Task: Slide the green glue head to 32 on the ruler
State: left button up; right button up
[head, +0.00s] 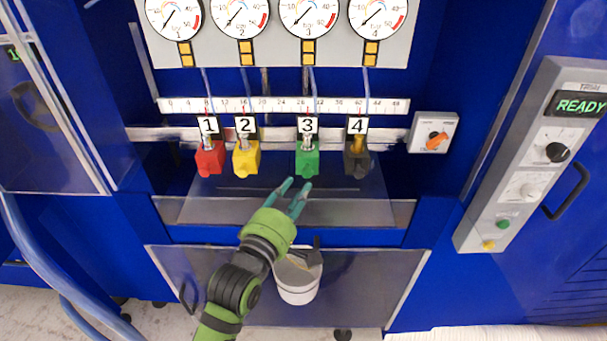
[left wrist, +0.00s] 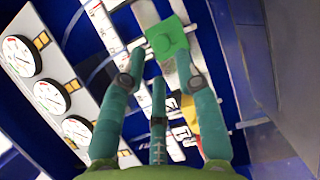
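The green glue head (head: 307,162) hangs under card 3 on the rail, below the white ruler (head: 335,105). It sits near the high twenties on the scale; the exact reading is too small to tell. My left gripper (head: 294,187) is just below and in front of it, fingers spread. In the left wrist view, the green head (left wrist: 167,38) shows between the spread fingertips of my left gripper (left wrist: 162,60). I cannot tell whether a finger touches it. My right gripper is not in view.
Red (head: 209,160) and yellow (head: 246,160) heads stand to the left, and a dark head (head: 356,160) to the right, with a gap between it and the green one. A clear panel (head: 350,208) lies below. A bucket (head: 298,283) stands lower down.

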aim_at(306, 175)
pick_arm(q)
jog(key=shift+p+x, duration=0.65)
jog(key=shift+x, duration=2.15)
jog(key=shift+a, duration=0.1)
grip_shut()
